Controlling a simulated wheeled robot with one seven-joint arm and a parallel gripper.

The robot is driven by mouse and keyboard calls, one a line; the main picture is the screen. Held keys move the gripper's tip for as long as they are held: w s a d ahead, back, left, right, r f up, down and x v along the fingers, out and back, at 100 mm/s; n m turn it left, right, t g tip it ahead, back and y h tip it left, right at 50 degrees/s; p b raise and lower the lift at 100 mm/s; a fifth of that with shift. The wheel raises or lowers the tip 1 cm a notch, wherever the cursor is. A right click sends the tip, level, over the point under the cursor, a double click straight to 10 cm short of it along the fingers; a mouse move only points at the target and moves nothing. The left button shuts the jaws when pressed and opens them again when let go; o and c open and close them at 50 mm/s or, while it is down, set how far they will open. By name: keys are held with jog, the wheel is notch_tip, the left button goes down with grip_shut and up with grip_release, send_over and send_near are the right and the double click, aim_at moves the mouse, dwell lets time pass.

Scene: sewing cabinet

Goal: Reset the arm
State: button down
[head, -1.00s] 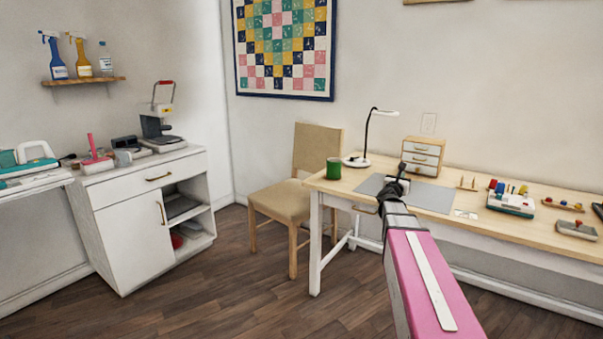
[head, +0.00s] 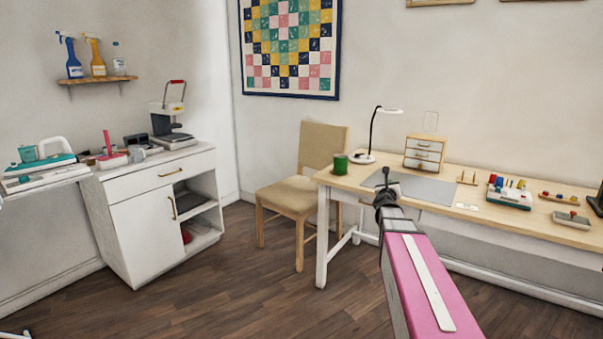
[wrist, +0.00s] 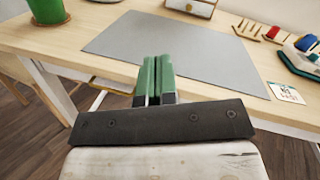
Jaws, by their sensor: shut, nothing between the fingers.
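My pink arm (head: 425,285) reaches forward from the lower right in the head view. My gripper is at its far end, in front of the sewing table's (head: 353,180) near edge. In the wrist view my gripper (wrist: 156,62) shows two green fingers pressed together, with nothing between them. The fingers point toward the grey mat (wrist: 175,45) on the table. No contact with the table is visible.
A chair (head: 318,150) and white cabinet (head: 150,215) stand left. Wooden floor (head: 240,290) between is clear.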

jog(key=s+a+f+n+g+y, duration=0.3)
jog(key=s+a+f+n+y, duration=0.15)
jog(key=a+f+n, duration=0.45)
jog(key=s+a+f+n+g+y, duration=0.3)
jog(key=s+a+f+n+y, duration=0.25)
jog(key=n, duration=0.55)
jog(key=s+a+f+n+g+h, duration=0.1)
jog(key=s+f+n+g, duration=0.4)
jog(key=s+n, duration=0.3)
jog(key=s+a+f+n+g+h, duration=0.1)
jog(key=s+f+n+g, duration=0.5)
jog(key=s, duration=0.7)
notch_tip(320, 180, down, 2)
jog(key=shift+s+a+f+n+h, duration=0.1)
jog(key=shift+s+a+n+h, duration=0.35)
jog(key=shift+n, duration=0.75)
jog(key=shift+w+d, duration=0.1)
